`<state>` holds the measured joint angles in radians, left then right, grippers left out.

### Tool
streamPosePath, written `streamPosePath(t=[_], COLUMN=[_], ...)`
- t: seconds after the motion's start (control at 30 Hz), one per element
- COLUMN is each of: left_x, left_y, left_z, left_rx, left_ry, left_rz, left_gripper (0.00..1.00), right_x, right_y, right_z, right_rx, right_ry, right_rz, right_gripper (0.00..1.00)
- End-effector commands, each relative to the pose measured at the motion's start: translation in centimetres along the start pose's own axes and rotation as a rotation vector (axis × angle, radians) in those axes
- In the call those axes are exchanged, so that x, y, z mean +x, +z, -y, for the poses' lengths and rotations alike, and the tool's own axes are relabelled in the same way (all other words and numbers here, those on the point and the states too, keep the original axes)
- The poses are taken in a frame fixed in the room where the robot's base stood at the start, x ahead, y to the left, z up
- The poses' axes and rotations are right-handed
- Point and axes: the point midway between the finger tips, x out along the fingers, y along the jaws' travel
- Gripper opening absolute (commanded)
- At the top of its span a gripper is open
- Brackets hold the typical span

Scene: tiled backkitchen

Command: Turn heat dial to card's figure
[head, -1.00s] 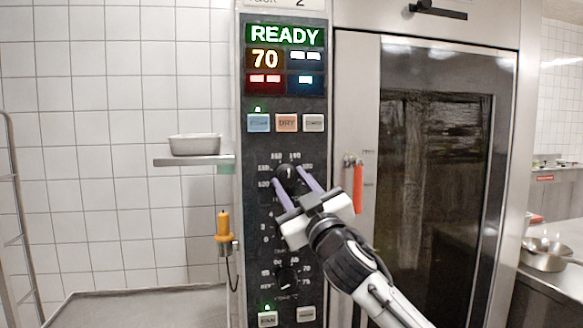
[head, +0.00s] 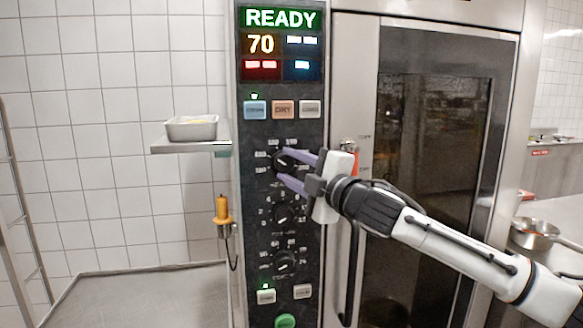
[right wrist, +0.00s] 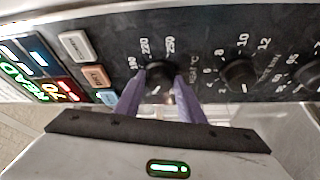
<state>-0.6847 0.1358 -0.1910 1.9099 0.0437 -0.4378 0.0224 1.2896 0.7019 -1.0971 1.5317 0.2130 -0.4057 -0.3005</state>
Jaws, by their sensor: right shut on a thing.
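The heat dial (head: 284,160) is the top black knob on the oven's dark control panel, with numbers printed around it. My right gripper (head: 279,165) comes from the right, its two purple fingers on either side of the knob, shut on it. No card with a figure can be made out. My left gripper is not in view.
The display (head: 280,45) reads READY and 70. Three square buttons (head: 283,109) sit below it. Two more dials, a middle one (head: 284,213) and a lower one (head: 286,261), are under the heat dial. A small shelf (head: 190,147) with a metal pan (head: 192,127) juts out left.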

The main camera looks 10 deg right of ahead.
Motion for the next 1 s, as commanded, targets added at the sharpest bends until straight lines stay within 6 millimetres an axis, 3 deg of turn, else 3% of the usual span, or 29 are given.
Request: streamPosePath(t=[0.03, 0.4, 0.97, 1.0], left_x=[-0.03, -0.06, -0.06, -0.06], left_y=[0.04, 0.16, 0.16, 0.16], left_z=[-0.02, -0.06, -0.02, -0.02], left_rx=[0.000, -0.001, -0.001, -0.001], left_ry=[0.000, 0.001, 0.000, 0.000], left_rz=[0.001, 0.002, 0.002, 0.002], left_gripper=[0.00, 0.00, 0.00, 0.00], right_x=[0.04, 0.08, 0.10, 0.10], right_y=[0.16, 0.10, 0.06, 0.06], right_z=[-0.89, -0.98, -1.11, -1.12], right_rx=[-0.036, -0.187, -0.214, -0.214], right_ry=[-0.001, -0.064, -0.074, -0.074], right_rz=[0.004, 0.004, 0.004, 0.004], right_gripper=[0.13, 0.13, 0.13, 0.39])
